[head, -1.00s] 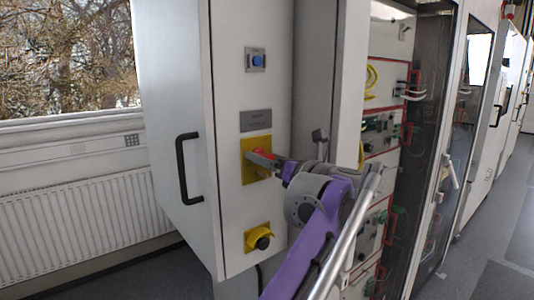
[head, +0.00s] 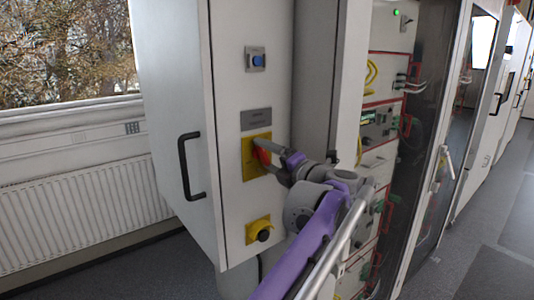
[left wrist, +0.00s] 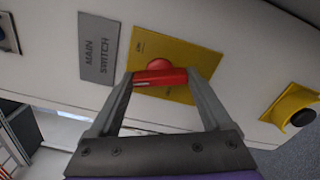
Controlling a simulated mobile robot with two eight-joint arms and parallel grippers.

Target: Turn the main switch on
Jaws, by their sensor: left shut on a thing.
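The main switch is a red rotary handle (head: 262,157) on a yellow plate (head: 249,172) on the side of the white cabinet. In the left wrist view the red handle (left wrist: 160,77) lies between the two fingers of my left gripper (left wrist: 160,80), with the yellow plate (left wrist: 150,46) behind it. My left gripper (head: 264,148) is shut on the handle and covers part of it in the head view. A grey label (left wrist: 98,48) reading "MAIN SWITCH" is beside the plate. My right gripper is not in view.
A blue button (head: 257,60) sits above the switch and a black button on a yellow housing (head: 258,231) below it. A black door handle (head: 189,166) is to the left. Equipment racks (head: 385,125) stand to the right, with a green light (head: 396,13) lit at the top.

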